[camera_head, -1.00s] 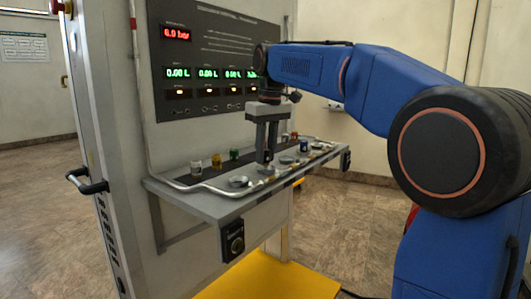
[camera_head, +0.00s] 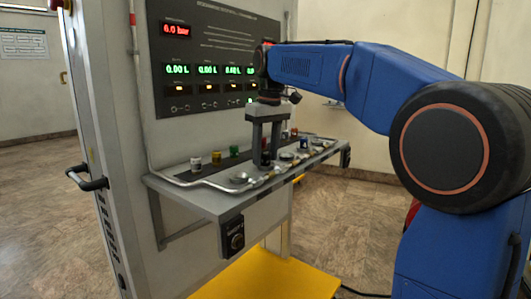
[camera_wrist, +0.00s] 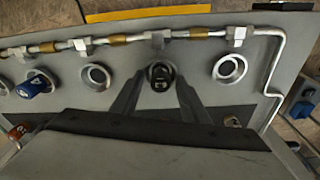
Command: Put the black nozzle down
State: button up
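The black nozzle (camera_wrist: 161,78) sits upright in a round metal port on the grey shelf (camera_wrist: 205,88), seen in the wrist view. My gripper (camera_wrist: 160,80) is lowered around it, with one finger on each side. The fingers look spread, with a narrow gap to the nozzle on each side. In the head view my gripper (camera_head: 265,162) points straight down over the shelf, and the nozzle is mostly hidden by the fingers.
A blue nozzle (camera_wrist: 35,85) sits in another port to the left. Empty ring ports (camera_wrist: 229,68) lie beside the black nozzle. White, yellow and green nozzles (camera_head: 234,152) stand along the back. A metal pipe (camera_wrist: 200,33) runs along the shelf edge. A display panel (camera_head: 210,60) rises behind.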

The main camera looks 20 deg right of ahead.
aim_at(269, 154)
notch_tip(269, 154, up, 13)
jog(key=s, duration=0.1)
jog(key=shift+s+d, duration=0.2)
jog(key=shift+d, duration=0.1)
dwell(0.4)
jog(key=s+d+f+m+t, duration=0.1)
jog(key=s+d+f+m, duration=0.1)
jog(key=s+f, duration=1.4)
jog(key=s+d+f+m+t, duration=0.2)
jog(key=s+d+f, duration=0.2)
jog(key=s+f, duration=1.2)
notch_tip(269, 154, down, 7)
jog(key=shift+d+f+m+t+h, duration=0.1)
jog(key=shift+d+m+t+h, duration=0.1)
jog(key=shift+m+t+h, duration=0.1)
dwell(1.1)
